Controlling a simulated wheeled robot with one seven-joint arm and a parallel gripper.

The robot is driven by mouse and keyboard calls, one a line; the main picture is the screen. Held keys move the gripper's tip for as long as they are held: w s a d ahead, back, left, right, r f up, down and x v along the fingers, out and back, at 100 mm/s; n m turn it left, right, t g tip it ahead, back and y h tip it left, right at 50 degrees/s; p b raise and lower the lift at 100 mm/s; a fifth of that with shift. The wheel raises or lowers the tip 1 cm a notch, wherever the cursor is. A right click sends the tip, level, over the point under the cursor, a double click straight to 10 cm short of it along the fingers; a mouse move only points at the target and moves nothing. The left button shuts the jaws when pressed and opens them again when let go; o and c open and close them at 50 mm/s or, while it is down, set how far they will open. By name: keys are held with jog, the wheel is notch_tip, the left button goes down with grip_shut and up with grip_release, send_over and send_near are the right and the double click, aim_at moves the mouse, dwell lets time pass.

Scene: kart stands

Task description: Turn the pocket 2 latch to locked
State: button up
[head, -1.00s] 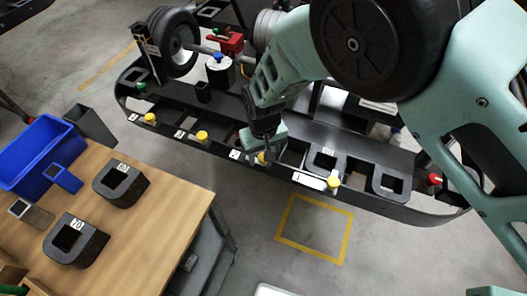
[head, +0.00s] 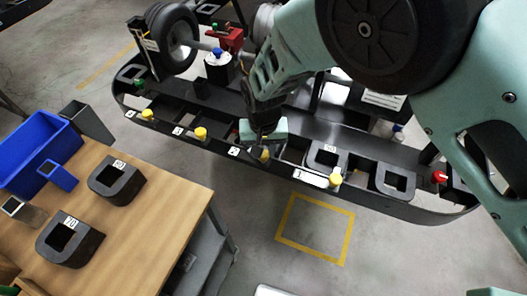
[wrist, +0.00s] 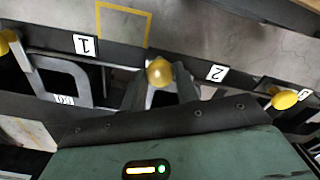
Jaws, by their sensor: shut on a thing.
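The pocket 2 latch has a round yellow knob (wrist: 160,72), beside the white label 2 (wrist: 215,73) on the rail. My gripper (wrist: 160,85) is shut on this latch, with one finger on each side of the knob in the wrist view.
Other yellow latch knobs sit to either side, one at the right (head: 335,178) and one at the left (head: 200,133). A dark square-holed block (head: 325,158) stands in the pocket right of my gripper. A wooden table (head: 165,215) with similar blocks is at the left.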

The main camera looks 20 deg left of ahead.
aim_at(264, 153)
jog(key=m+b, duration=0.1)
jog(key=m, duration=0.2)
jog(key=shift+m, duration=0.4)
jog(key=m+b, duration=0.1)
jog(key=m, duration=0.2)
jog(key=shift+m, duration=0.3)
jog(key=m, duration=0.6)
jog(key=shift+m, duration=0.3)
jog(key=o, duration=1)
jog(key=shift+c, duration=0.2)
jog(key=shift+r, duration=0.1)
notch_tip(264, 153, up, 17)
jog(key=b, duration=0.3)
jog(key=shift+r+b, duration=0.15)
jog(key=shift+b, duration=0.25)
jog(key=shift+d, duration=0.15)
